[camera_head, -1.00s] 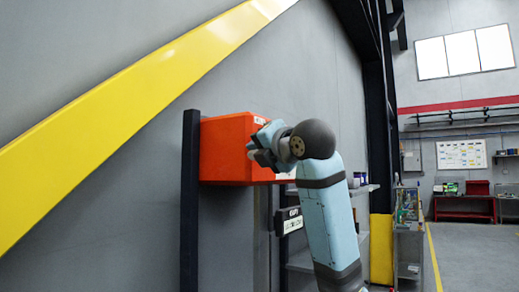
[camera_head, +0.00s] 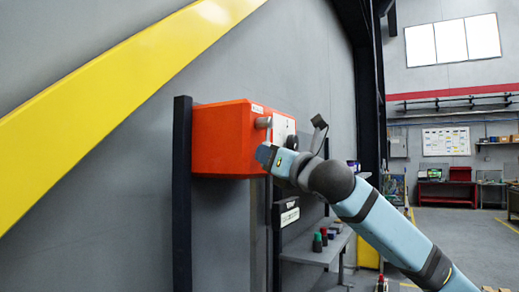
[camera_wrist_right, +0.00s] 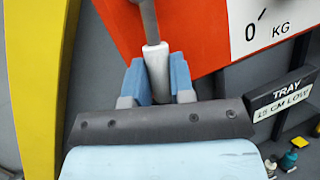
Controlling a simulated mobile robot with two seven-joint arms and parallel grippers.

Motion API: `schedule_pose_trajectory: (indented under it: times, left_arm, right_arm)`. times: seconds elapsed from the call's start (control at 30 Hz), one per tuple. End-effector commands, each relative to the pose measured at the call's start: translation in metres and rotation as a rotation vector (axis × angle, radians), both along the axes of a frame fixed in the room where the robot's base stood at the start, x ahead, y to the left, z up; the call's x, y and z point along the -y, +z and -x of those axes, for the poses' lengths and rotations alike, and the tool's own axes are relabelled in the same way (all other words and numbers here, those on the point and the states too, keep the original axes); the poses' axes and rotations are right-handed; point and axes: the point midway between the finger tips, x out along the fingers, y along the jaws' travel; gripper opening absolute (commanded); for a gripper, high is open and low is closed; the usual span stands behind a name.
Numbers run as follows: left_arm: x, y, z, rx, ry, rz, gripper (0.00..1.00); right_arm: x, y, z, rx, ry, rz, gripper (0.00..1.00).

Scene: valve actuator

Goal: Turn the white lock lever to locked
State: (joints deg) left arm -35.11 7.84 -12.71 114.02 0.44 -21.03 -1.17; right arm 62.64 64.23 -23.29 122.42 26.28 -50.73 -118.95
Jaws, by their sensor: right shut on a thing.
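The orange valve box (camera_head: 220,140) is mounted on a dark post by the grey wall in the head view. My right gripper (camera_head: 267,156) is at its lower right front. In the right wrist view, the white lock lever (camera_wrist_right: 156,65) hangs from a grey rod in front of the orange box (camera_wrist_right: 205,25). The blue fingers of my right gripper (camera_wrist_right: 157,82) are shut on the lever's lower part, one on each side. My left gripper is in neither view.
A grey cylinder (camera_head: 263,122) sticks out of the box above the gripper. A black tray sign (camera_head: 286,213) hangs below. A grey shelf (camera_head: 308,252) with small red and green bottles stands lower right. A yellow beam (camera_head: 110,85) crosses the wall.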

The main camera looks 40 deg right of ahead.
Motion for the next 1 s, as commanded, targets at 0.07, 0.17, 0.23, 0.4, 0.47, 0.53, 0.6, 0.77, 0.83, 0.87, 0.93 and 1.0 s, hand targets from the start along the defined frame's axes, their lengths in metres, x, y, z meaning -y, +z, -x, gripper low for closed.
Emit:
schedule_pose_trajectory:
  times: [0.07,0.17,0.23,0.4,0.47,0.53,0.6,0.77,0.83,0.87,0.93,1.0]
  left_arm:
    - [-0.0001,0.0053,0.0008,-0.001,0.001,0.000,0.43]
    - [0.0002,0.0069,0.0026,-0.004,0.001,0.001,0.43]
    - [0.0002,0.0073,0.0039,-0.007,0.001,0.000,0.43]
    - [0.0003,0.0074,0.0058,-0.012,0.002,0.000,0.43]
    - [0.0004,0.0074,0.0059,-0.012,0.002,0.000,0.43]
    - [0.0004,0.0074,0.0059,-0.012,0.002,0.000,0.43]
    - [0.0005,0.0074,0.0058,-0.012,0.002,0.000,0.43]
    - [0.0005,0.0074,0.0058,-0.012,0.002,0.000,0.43]
    - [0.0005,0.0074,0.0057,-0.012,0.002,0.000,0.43]
    - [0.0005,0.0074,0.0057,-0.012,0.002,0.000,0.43]
    - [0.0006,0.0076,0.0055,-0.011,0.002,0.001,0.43]
    - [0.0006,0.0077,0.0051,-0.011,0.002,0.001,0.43]
  right_arm:
    - [0.0048,0.0017,0.0001,0.013,-0.006,0.036,0.00]
    - [0.0070,0.0012,0.0000,0.029,-0.004,0.071,0.00]
    - [0.0084,0.0007,-0.0003,0.036,-0.004,0.089,0.00]
    - [0.0099,0.0004,-0.0006,0.049,-0.003,0.114,0.00]
    - [0.0099,0.0004,-0.0005,0.052,-0.003,0.117,0.00]
    - [0.0100,0.0004,-0.0005,0.053,-0.002,0.119,0.00]
    - [0.0101,0.0004,-0.0004,0.054,-0.003,0.119,0.00]
    - [0.0100,0.0006,-0.0003,0.054,-0.002,0.118,0.00]
    - [0.0100,0.0007,-0.0003,0.054,-0.002,0.118,0.25]
    - [0.0100,0.0007,-0.0003,0.054,-0.002,0.118,0.32]
    - [0.0100,0.0005,-0.0004,0.053,-0.002,0.118,0.48]
    - [0.0098,0.0002,-0.0005,0.053,-0.002,0.118,0.48]
